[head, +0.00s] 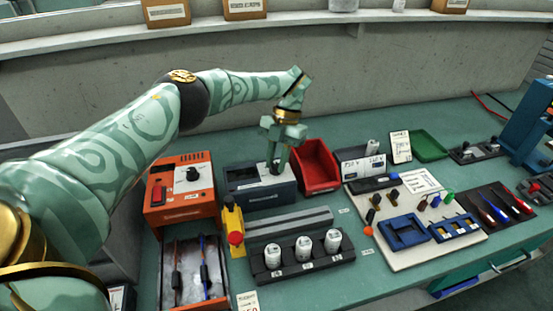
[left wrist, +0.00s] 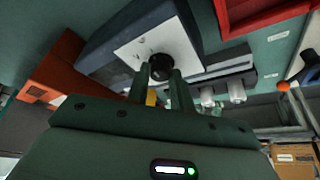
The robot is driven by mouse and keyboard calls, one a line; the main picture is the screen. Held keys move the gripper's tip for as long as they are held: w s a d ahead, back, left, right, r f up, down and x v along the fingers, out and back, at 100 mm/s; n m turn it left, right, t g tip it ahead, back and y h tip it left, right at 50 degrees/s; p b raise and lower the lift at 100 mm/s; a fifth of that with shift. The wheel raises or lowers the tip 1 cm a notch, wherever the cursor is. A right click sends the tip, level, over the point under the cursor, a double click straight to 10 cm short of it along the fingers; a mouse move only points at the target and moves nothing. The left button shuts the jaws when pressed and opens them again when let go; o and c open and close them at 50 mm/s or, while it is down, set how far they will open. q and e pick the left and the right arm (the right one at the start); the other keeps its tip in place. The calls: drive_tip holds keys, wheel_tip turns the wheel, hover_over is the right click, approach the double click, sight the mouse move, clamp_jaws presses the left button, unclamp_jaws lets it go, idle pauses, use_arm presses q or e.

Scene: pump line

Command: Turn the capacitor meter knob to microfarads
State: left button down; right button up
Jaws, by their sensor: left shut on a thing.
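The capacitor meter (head: 258,193) is a dark blue-grey box on the green bench, just right of an orange box. My left gripper (head: 275,168) points down at its top panel. In the left wrist view the meter (left wrist: 100,50) has a pale panel (left wrist: 133,52) with a round black knob (left wrist: 160,67). The fingers of my left gripper (left wrist: 160,80) are shut on the knob, one at each side. The knob's pointer and the panel markings are too small to read. My right gripper is in neither view.
An orange box (head: 182,212) with a dial stands left of the meter. A red bin (head: 316,187) stands close on its right. A yellow device with a red button (head: 234,238) and a black rack (head: 265,274) of white cans are in front.

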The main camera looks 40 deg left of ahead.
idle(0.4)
use_arm(q)
drive_tip(key=c, duration=1.2)
unclamp_jaws()
drive_tip(key=b+v, duration=0.1)
drive_tip(key=v, duration=0.4)
drive_tip(key=shift+w+r, duration=0.2)
drive_tip(key=shift+r, duration=0.05)
drive_tip(key=b+v, duration=0.3)
drive_tip(key=v, duration=0.3)
drive_tip(key=shift+r+b, duration=0.3)
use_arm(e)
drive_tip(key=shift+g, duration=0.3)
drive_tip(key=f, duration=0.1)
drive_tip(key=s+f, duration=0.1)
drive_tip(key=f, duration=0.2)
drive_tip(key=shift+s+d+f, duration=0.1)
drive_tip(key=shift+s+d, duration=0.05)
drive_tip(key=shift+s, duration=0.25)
use_arm(q)
drive_tip(key=shift+f, duration=0.1)
